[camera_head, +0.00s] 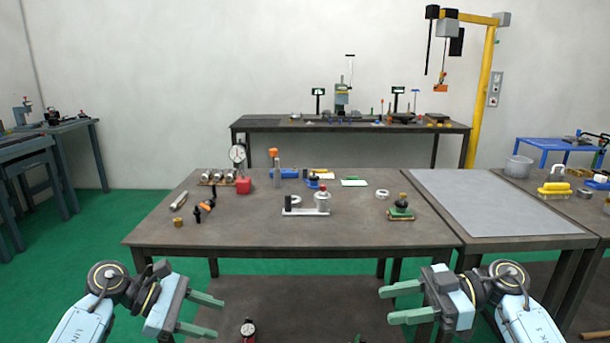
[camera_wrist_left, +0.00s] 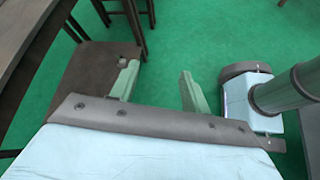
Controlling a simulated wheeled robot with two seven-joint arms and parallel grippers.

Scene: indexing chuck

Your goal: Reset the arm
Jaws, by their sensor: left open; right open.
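My left gripper (camera_head: 203,315) is at the lower left of the head view, in front of the near edge of the brown table (camera_head: 250,238). Its green fingers are apart with nothing between them. The same open left gripper (camera_wrist_left: 158,85) shows in the left wrist view, over green floor. My right gripper (camera_head: 391,303) is at the lower right of the head view, also below and in front of the table edge. Its fingers are apart and empty. Both of my arms are bent, and the grippers face inward toward each other.
A grey-topped table (camera_head: 490,205) adjoins at right. A lower shelf (camera_head: 290,300) lies between my grippers. The table's centre front is clear.

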